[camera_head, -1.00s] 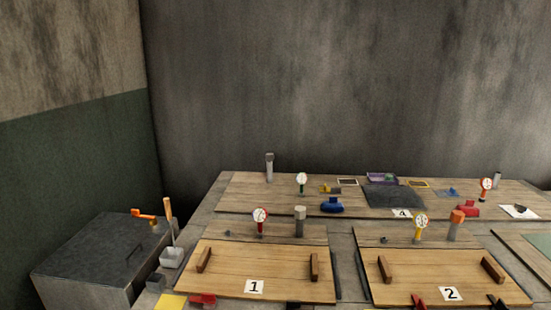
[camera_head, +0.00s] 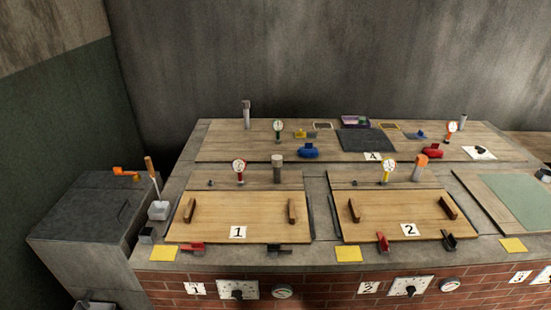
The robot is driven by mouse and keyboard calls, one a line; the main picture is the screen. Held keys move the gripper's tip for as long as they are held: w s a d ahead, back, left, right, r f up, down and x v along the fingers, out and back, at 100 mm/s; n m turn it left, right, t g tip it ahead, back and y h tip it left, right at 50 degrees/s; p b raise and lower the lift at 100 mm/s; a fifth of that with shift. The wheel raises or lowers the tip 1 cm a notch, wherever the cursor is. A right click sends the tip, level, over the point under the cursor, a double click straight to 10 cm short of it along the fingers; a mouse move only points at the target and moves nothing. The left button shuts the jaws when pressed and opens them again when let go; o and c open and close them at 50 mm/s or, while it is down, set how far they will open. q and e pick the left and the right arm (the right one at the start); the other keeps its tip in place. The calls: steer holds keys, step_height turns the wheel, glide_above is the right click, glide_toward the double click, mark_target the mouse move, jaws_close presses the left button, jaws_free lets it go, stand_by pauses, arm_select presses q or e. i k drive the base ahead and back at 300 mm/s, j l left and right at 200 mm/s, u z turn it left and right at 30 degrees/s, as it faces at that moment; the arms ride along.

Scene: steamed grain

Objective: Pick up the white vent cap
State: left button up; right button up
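A short grey pipe with a pale, whitish cap (camera_head: 277,158) stands upright behind the wooden lid marked 1. The pipe behind the lid marked 2 has an orange cap (camera_head: 421,160). Neither of my grippers shows in the head view.
Wooden lid 1 (camera_head: 215,222) and wooden lid 2 (camera_head: 380,229) lie at the front, each with two raised handles. Dial gauges (camera_head: 239,166) (camera_head: 389,163) stand beside the pipes. A grey box (camera_head: 85,215) is at the left. Brick wall (camera_head: 320,283) with knobs is below.

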mark_target(277, 160)
steer(key=i+l, duration=0.15)
steer(key=i, duration=0.45)
steer(key=i+l+u, duration=0.15)
steer(key=i, duration=0.5)
steer(key=i+u, duration=0.1)
steer(key=u, duration=0.95)
